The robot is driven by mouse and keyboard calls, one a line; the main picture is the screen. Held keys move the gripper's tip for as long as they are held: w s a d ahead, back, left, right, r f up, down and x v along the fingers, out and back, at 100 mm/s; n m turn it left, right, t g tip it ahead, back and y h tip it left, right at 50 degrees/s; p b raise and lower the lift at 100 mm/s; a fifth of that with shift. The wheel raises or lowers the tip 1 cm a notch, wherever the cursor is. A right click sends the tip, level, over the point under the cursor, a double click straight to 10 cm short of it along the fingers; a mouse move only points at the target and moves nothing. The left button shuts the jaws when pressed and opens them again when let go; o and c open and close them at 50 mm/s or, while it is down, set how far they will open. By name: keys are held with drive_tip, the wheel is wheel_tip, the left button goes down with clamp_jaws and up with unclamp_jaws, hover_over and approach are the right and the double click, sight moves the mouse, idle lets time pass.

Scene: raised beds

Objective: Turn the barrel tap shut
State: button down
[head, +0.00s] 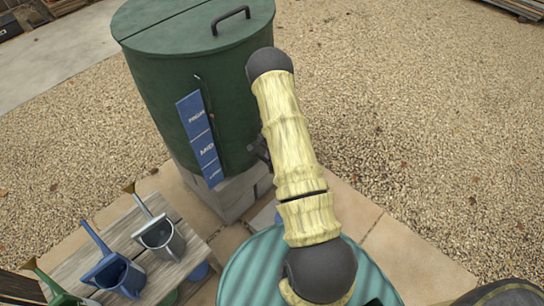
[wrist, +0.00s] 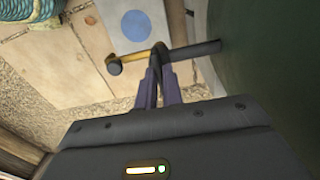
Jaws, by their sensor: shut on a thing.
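The dark green barrel (head: 200,75) stands on a grey block base. Its side fills the right of the wrist view (wrist: 275,65). In the wrist view the tap (wrist: 195,50) sticks out from the barrel as a dark pipe, with a brass-coloured part (wrist: 133,59) running left to a dark round end. My gripper (wrist: 159,62) has its purple fingers closed on the tap's small dark handle, at the middle of the tap. The fingers partly hide the handle, so its exact angle is hard to tell. In the head view my arm mostly covers the tap area.
A wooden bench (head: 185,264) at lower left holds a grey can (head: 160,236), a blue can (head: 117,272) and a green can (head: 65,299). A teal ribbed round thing (head: 245,268) is close in front. A blue disc (wrist: 136,25) lies below the tap.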

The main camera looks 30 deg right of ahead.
drive_tip(key=shift+a, duration=0.1)
drive_tip(key=c, duration=1.5)
unclamp_jaws()
drive_tip(key=shift+c, duration=0.2)
wheel_tip(320, 180, up, 17)
drive_tip(key=p, duration=0.1)
drive_tip(key=shift+r, duration=0.2)
